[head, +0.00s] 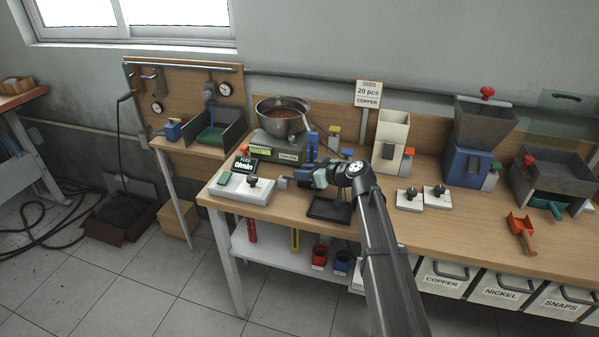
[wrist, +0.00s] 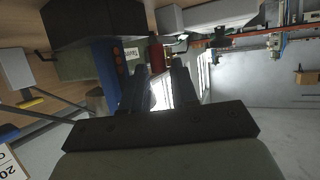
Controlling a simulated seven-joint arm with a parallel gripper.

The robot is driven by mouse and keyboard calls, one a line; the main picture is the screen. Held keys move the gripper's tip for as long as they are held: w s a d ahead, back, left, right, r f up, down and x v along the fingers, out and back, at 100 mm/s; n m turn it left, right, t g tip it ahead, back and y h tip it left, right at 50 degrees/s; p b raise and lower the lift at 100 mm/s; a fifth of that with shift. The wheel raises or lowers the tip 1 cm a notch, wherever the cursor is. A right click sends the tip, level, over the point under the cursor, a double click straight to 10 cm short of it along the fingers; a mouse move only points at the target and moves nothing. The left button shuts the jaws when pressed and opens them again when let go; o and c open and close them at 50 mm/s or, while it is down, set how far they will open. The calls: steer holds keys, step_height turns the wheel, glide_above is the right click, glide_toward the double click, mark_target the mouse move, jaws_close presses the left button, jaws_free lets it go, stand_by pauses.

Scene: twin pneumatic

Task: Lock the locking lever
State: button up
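My gripper (head: 287,182) reaches left over the front of the bench, beside a blue upright post (head: 312,146) and to the right of a white box with a black knob (head: 253,182). In the wrist view my gripper (wrist: 161,78) shows two dark fingers apart, with a bright gap and nothing held between them. A blue post (wrist: 106,72) stands close beside the left finger there. I cannot surely tell which part is the locking lever; the gripper and arm hide some of the area around the post. Whether a finger touches anything is unclear.
A metal bowl (head: 283,116) of copper-coloured pieces sits on a scale behind my gripper. A black tray (head: 329,210) lies below my arm. White knob boxes (head: 437,197) and hoppers (head: 483,130) stand to the right.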

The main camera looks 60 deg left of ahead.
steer(key=shift+x, duration=1.3)
steer(key=shift+c, duration=0.3)
jaws_close()
